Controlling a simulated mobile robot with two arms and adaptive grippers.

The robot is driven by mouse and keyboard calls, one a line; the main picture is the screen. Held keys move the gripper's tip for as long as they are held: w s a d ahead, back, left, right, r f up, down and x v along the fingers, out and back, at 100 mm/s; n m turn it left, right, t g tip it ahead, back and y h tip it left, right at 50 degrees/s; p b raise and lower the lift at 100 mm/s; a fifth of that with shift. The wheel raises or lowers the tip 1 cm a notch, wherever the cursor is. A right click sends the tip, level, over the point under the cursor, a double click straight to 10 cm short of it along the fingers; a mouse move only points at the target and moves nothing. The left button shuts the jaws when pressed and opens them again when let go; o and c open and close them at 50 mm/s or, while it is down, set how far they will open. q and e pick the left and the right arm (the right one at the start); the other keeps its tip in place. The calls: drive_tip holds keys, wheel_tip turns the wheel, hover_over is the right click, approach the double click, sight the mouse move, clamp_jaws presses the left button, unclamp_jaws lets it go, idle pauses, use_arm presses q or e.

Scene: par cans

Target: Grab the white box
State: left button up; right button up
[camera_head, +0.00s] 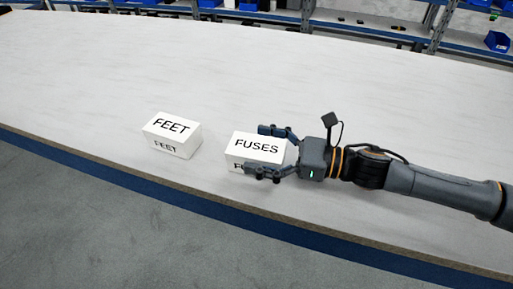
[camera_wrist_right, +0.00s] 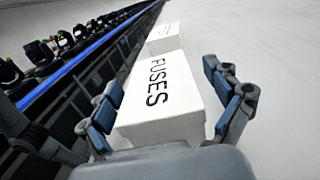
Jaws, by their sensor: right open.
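A white box marked FUSES (camera_head: 257,147) stands on the table near its front edge. My right gripper (camera_head: 269,152) is open, with one finger on the far side of this box and one on the near side. In the right wrist view the FUSES box (camera_wrist_right: 162,95) lies between the open fingers of the right gripper (camera_wrist_right: 168,97); I cannot tell whether they touch it. My left gripper is not in view.
The pale table (camera_head: 200,70) is wide and clear behind and to the left of the boxes. Its blue front edge (camera_head: 190,193) runs close in front of them. Shelves with blue bins (camera_head: 497,41) stand beyond the far side.

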drive_tip(key=shift+a, duration=0.35)
drive_tip(key=shift+d, duration=0.1)
drive_tip(key=c, duration=1.3)
